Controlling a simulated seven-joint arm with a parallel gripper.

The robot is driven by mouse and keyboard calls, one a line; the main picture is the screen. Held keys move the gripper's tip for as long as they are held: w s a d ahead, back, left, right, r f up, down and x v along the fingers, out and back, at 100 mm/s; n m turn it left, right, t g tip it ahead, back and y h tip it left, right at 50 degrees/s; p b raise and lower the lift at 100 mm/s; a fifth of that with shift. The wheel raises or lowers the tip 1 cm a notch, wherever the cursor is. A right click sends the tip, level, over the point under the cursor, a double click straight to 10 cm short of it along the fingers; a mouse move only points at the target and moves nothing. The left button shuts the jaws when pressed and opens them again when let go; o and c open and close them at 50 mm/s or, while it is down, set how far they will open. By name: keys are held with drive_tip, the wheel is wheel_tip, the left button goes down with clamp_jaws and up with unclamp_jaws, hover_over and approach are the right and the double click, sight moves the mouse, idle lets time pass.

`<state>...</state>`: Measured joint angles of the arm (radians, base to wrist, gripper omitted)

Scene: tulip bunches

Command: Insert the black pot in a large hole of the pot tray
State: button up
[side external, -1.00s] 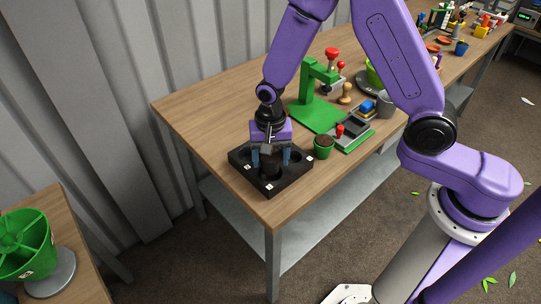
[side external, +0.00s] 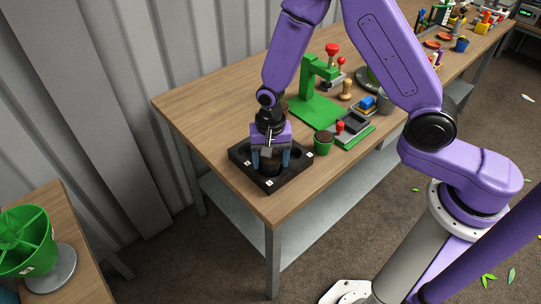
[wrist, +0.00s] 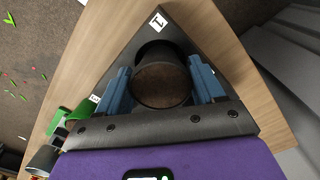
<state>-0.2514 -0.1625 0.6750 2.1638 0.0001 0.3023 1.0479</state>
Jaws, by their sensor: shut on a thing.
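The black pot (side external: 270,165) with a brown, soil-like top is between the blue fingers of my gripper (side external: 271,160). In the wrist view, the gripper (wrist: 165,88) is shut on the pot (wrist: 162,84), one finger on each side. The black pot tray (side external: 243,166) sits at the table's near corner, and it also shows in the wrist view (wrist: 185,27). The pot is over a large round hole, whose dark edge shows beyond it in the wrist view. How deep the pot sits is hidden.
A small green pot with dark soil (side external: 323,144) stands close to the tray's right side. A green stand (side external: 312,100) and a device with a red knob (side external: 352,127) are behind it. The wooden table (side external: 200,105) is clear on the left.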

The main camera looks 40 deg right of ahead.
sight(274, 159)
drive_tip(key=shift+f, duration=0.7)
drive_tip(key=o, duration=1.3)
drive_tip(key=shift+c, duration=0.2)
wheel_tip(274, 159, up, 17)
drive_tip(key=shift+r, duration=0.2)
drive_tip(key=s+d+r+n, duration=0.1)
drive_tip(key=s+d+n, duration=0.4)
drive_tip(key=s+n, duration=0.5)
drive_tip(key=s+d+r+n, duration=0.1)
drive_tip(key=s+d+n, duration=0.4)
drive_tip(key=s+n, duration=0.4)
drive_tip(key=s, duration=0.5)
drive_tip(key=shift+s+d+r+n, duration=0.2)
drive_tip(key=shift+s+r+n, duration=0.2)
